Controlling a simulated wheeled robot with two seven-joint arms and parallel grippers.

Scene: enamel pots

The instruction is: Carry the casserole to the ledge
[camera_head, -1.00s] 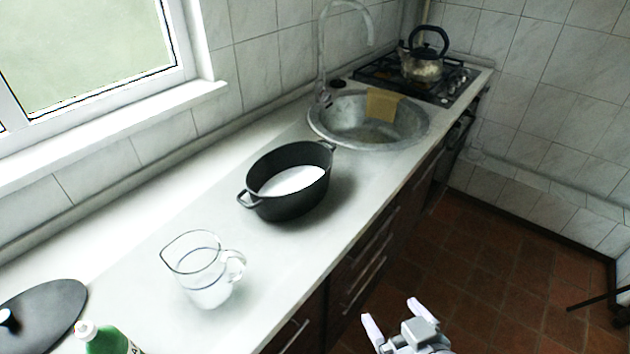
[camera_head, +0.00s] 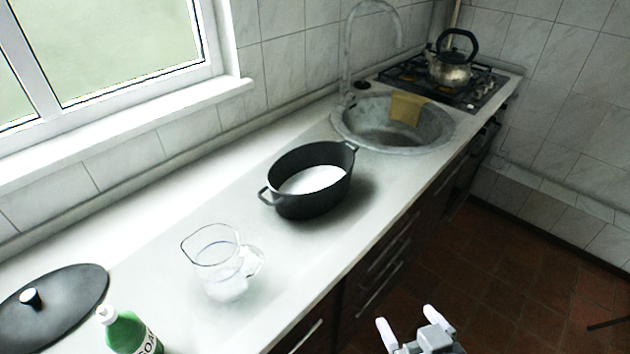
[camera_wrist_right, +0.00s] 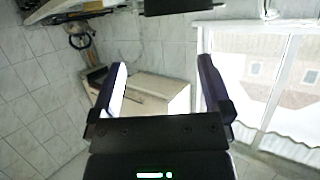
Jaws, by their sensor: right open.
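The casserole (camera_head: 312,199) is a black oval pot with two loop handles and white contents. It stands upright on the white counter, between the glass jug and the sink. The ledge is the white window sill (camera_head: 130,124) below the window, behind the counter. My right gripper (camera_head: 414,328) is open and empty, low in front of the counter, right of and apart from the casserole. Its two fingers (camera_wrist_right: 160,85) also show spread in the right wrist view, with nothing between them. My left gripper is not in view.
A glass jug (camera_head: 222,265) stands in front of the casserole. A black lid (camera_head: 62,305) and a green soap bottle (camera_head: 128,332) are at the lower left. The sink (camera_head: 395,125) and a kettle (camera_head: 450,70) on the hob are beyond. Counter behind the jug is clear.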

